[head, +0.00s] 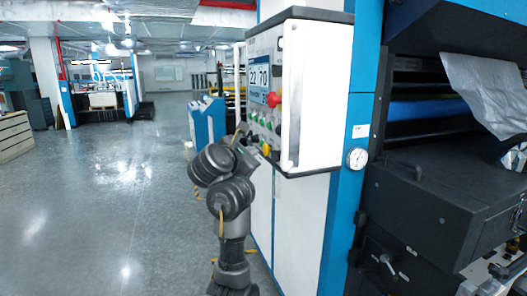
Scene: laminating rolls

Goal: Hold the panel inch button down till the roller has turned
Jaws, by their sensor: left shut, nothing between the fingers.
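The control panel (262,90) is a white box with a dark edge, mounted on the machine's blue and white side. Its face carries a lit screen (259,80), a red knob (273,99) and several small buttons, some green, below (265,121). My left gripper (249,141) is shut and empty at the lower part of the panel face, partly hidden by its own arm. I cannot tell which button it is at or whether it touches one. A blue roller (427,110) shows in the machine's dark opening. My right gripper is not in view.
A dark drawer-like unit with a handle (420,190) juts out at the right, below a silvery sheet (487,90). A round gauge (357,158) sits on the blue post. The grey floor (110,200) at the left is open.

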